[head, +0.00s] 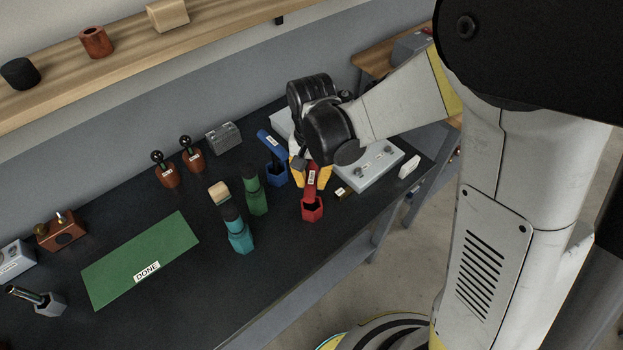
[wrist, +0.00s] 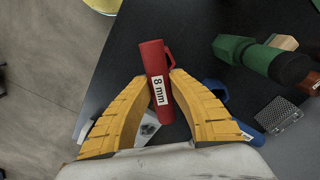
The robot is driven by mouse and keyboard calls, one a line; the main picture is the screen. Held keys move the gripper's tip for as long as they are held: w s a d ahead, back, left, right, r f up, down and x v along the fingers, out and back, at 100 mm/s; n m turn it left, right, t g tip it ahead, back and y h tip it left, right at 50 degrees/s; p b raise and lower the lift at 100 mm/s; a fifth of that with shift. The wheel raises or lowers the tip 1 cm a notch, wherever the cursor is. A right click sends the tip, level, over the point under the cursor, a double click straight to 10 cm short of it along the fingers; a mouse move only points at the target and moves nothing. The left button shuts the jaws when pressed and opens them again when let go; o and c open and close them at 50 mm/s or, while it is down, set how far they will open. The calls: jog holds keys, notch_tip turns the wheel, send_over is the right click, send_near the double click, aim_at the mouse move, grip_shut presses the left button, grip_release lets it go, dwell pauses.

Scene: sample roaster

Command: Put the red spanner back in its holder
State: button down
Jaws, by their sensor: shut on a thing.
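My gripper (wrist: 162,78) is shut on the red spanner (wrist: 155,60), whose white label reads "8 mm". Its yellow fingers are on either side of the red body. In the head view my gripper (head: 309,172) is over the dark bench, with the red labelled piece (head: 311,186) slanting down from the fingers. At its lower end is a red hexagonal piece (head: 312,209) near the bench's front edge.
A blue labelled piece with a hexagonal base (head: 277,176) stands close left. Green (head: 257,204) and teal (head: 241,241) pieces stand further left. A grey box with knobs (head: 366,168) is to the right. A green DONE mat (head: 130,255) lies at left.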

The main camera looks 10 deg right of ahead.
jog(key=shift+f, duration=0.2)
jog(key=c, duration=1.2)
grip_release()
jog(key=shift+c, duration=0.2)
jog(key=shift+r, duration=0.15)
notch_tip(320, 180, up, 12)
jog(key=s+d+f+n+t+b, duration=0.2)
jog(key=s+d+t+b, duration=0.5)
jog(key=s+d, duration=0.3)
jog(key=d, duration=0.3)
jog(key=shift+s+d+f+n, duration=0.25)
jog(key=shift+s+n, duration=0.05)
jog(key=shift+s, duration=0.1)
